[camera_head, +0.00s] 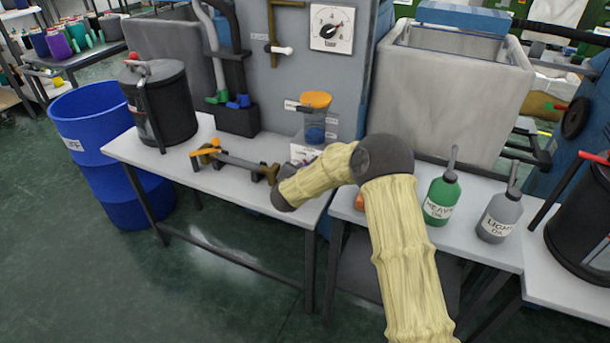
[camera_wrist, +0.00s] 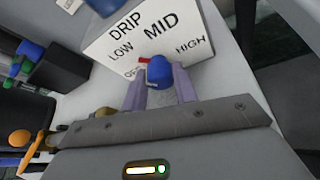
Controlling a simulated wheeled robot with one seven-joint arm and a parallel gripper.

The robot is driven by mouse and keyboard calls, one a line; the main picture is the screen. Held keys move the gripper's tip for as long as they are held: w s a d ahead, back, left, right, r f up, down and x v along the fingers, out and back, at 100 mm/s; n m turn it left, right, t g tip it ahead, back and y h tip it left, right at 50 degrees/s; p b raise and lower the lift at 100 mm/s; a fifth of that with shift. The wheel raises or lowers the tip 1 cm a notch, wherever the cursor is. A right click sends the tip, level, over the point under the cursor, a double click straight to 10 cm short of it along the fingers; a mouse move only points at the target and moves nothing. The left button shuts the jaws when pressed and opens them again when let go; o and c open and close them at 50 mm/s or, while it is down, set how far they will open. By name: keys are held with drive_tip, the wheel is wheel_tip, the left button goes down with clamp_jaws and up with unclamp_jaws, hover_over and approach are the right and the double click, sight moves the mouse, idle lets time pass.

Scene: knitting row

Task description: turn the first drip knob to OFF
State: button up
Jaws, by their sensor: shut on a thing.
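The drip knob (camera_wrist: 158,72) is blue and stands on a white sloped plate (camera_wrist: 105,42) marked DRIP, LOW, MID and HIGH. A partly covered label beside LOW looks like OFF. A red pointer (camera_wrist: 144,60) at the knob points up and left, on the LOW side of MID. My gripper (camera_wrist: 158,86) is shut on the knob, one finger at each side. In the head view my arm hides the knob and fingers; part of the white plate (camera_head: 303,153) shows beyond it, below an orange-topped blue jar (camera_head: 315,118).
An orange and brass fitting with a grey bar (camera_head: 238,162) lies on the table left of my wrist. A black canister (camera_head: 160,105) stands at the table's left. Green (camera_head: 440,200) and grey (camera_head: 496,218) oil bottles stand at the right.

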drive_tip(key=shift+a+r+n+h+p, duration=0.2)
drive_tip(key=shift+n+h+p, duration=0.2)
drive_tip(key=shift+n+p, duration=0.3)
drive_tip(key=n+g+h+p, duration=0.1)
drive_tip(key=n+p, duration=0.1)
drive_tip(key=shift+a+r+p, duration=0.15)
drive_tip(key=shift+p, duration=0.2)
drive_tip(key=n+h+p, duration=0.1)
drive_tip(key=p, duration=0.1)
drive_tip(key=shift+n+p, duration=0.3)
drive_tip(key=shift+p, duration=0.1)
drive_tip(key=shift+f+n+g+h+p, duration=0.3)
drive_tip(key=shift+n+h+p, duration=0.4)
drive_tip(key=shift+p, duration=0.35)
drive_tip(key=shift+f, duration=0.1)
drive_tip(key=o, duration=1)
drive_tip(key=shift+c, duration=0.2)
